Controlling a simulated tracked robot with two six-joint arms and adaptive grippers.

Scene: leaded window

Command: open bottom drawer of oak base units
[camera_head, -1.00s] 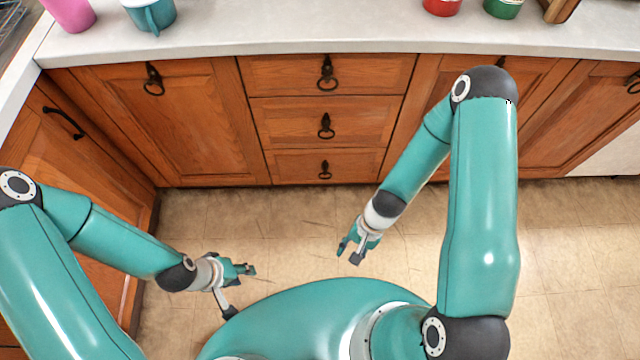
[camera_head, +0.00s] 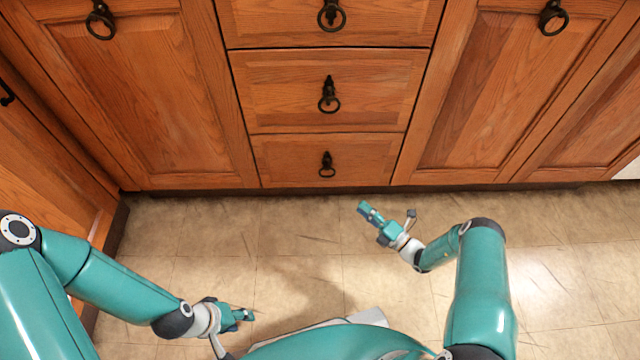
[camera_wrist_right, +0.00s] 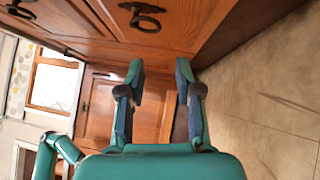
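The bottom drawer (camera_head: 288,162) is the lowest of a stack of three in the oak base units, seen in the head view. It is shut, its front flush with the cabinet. Its dark ring handle (camera_head: 327,166) hangs at the middle. My right gripper (camera_head: 388,213) is in front of the drawer and to its right, over the floor, apart from the handle. Its fingers are spread and empty in the wrist view (camera_wrist_right: 160,80), where a ring handle (camera_wrist_right: 142,17) shows above them. My left gripper (camera_head: 236,332) is lower left over the floor, open and empty, partly hidden by my body.
The middle drawer (camera_head: 280,90) and top drawer (camera_head: 270,20) are shut above. Cabinet doors stand shut on the left (camera_head: 150,100) and right (camera_head: 490,90). The tiled floor (camera_head: 230,225) before the drawers is clear. Another cabinet runs along the left side (camera_head: 50,150).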

